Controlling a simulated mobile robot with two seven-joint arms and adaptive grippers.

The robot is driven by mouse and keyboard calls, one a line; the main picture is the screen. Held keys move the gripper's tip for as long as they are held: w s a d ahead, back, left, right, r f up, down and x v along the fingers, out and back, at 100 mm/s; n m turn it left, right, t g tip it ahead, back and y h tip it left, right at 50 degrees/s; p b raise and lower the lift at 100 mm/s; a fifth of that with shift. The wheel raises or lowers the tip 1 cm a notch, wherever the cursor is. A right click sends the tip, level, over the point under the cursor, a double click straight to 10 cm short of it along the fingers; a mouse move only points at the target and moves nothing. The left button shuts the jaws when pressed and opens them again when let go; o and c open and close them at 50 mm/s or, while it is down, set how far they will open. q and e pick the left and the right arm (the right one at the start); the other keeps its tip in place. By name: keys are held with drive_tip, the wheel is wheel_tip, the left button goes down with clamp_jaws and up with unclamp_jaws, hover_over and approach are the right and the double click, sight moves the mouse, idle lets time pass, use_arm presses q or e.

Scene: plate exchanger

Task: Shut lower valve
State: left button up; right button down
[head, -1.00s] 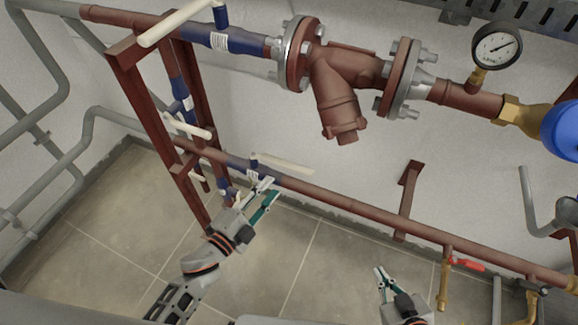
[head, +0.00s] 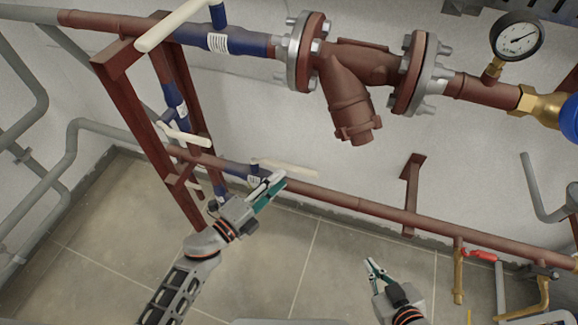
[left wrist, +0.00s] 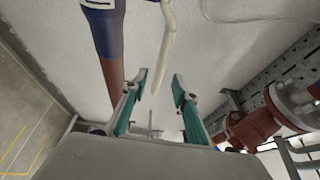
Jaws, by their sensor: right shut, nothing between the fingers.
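The lower valve (head: 238,168) is a blue body on the lower red-brown pipe, with a long cream lever (head: 295,167) lying roughly along the pipe and pointing right. My left gripper (head: 280,181) is just below and in front of this lever in the head view. In the left wrist view my left gripper (left wrist: 160,84) is open, and a cream lever (left wrist: 168,40) reaches down from the top to the gap between its fingertips. Contact cannot be told. My right gripper (head: 370,267) is shut and empty, low in the head view, away from the valve.
Other blue valves with cream levers (head: 172,24) sit above and left on a red frame (head: 135,110). A flanged strainer (head: 350,90) and a gauge (head: 517,36) are on the upper pipe. A red-handled tap (head: 478,254) is at lower right. The tiled floor between my grippers is clear.

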sight(289, 171)
use_arm(q)
drive_tip(key=x, duration=0.6)
drive_tip(key=shift+w+d, duration=0.25)
clamp_jaws()
